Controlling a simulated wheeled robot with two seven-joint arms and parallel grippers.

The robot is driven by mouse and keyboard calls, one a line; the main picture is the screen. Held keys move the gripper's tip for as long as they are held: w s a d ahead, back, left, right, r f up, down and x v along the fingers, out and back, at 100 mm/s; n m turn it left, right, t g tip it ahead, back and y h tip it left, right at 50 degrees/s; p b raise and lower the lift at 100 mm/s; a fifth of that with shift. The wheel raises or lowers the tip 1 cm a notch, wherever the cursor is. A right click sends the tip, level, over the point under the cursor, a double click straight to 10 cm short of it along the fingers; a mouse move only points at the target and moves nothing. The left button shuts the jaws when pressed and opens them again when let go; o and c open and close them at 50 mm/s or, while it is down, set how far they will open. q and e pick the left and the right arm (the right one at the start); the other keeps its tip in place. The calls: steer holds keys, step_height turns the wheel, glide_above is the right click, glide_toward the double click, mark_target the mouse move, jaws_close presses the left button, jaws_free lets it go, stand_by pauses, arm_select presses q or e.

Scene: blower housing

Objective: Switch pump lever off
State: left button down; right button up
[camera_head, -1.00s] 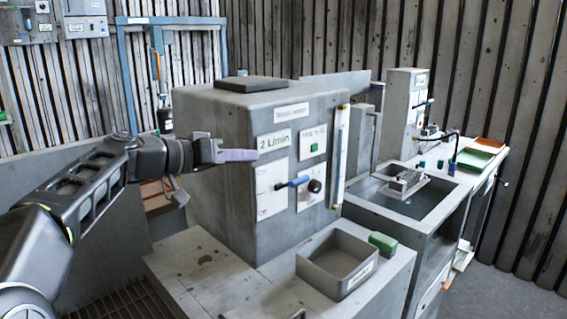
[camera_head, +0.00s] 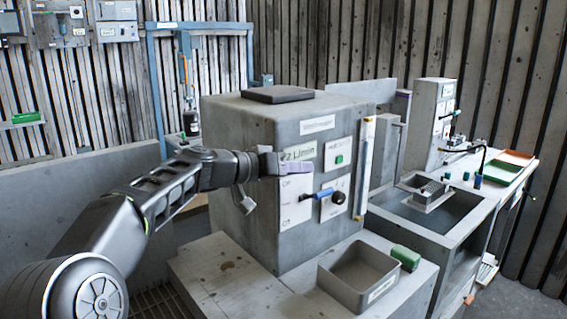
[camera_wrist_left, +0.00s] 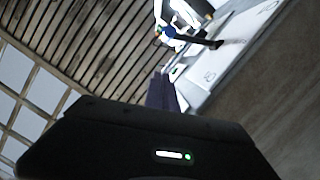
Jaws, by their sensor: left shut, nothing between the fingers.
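The pump lever (camera_head: 324,194) has a blue handle and sticks out from the front of the grey housing (camera_head: 240,135), beside a white plate marked at top and bottom. In the head view it lies roughly level, with a dark round knob (camera_head: 338,198) just to its right. My left gripper (camera_head: 296,163) is shut and empty, its purple-grey fingers up and to the left of the lever, in front of the white plate (camera_head: 296,212). In the left wrist view the blue-ended lever (camera_wrist_left: 190,38) shows beyond the fingers (camera_wrist_left: 163,92). My right gripper is not in view.
A grey open tray (camera_head: 358,275) and a green block (camera_head: 406,257) sit on the ledge below the panel. A sink basin (camera_head: 430,222) and a bench with orange and green trays (camera_head: 503,170) stand to the right. A blue frame (camera_head: 155,90) stands behind my arm.

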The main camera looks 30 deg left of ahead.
arm_select(q)
steer(key=f, duration=0.1)
steer(key=d+f, duration=0.1)
steer(key=w+d+f, duration=0.1)
steer(key=f, duration=0.1)
steer(key=shift+w+d, duration=0.1)
steer(key=shift+d, duration=0.15)
steer(key=shift+d+f+m+b, duration=0.3)
steer(key=shift+f+m+b, duration=0.15)
steer(key=shift+b, duration=0.9)
step_height(320, 180, down, 8)
steer(key=s+d+m+t+y+b, duration=0.1)
steer(key=m+b, duration=0.5)
steer(key=b, duration=1.6)
steer(key=shift+d+f+m+y, duration=0.15)
steer(key=shift+d+m+y, duration=0.2)
steer(key=shift+d+y, duration=0.4)
steer(key=shift+a, duration=0.2)
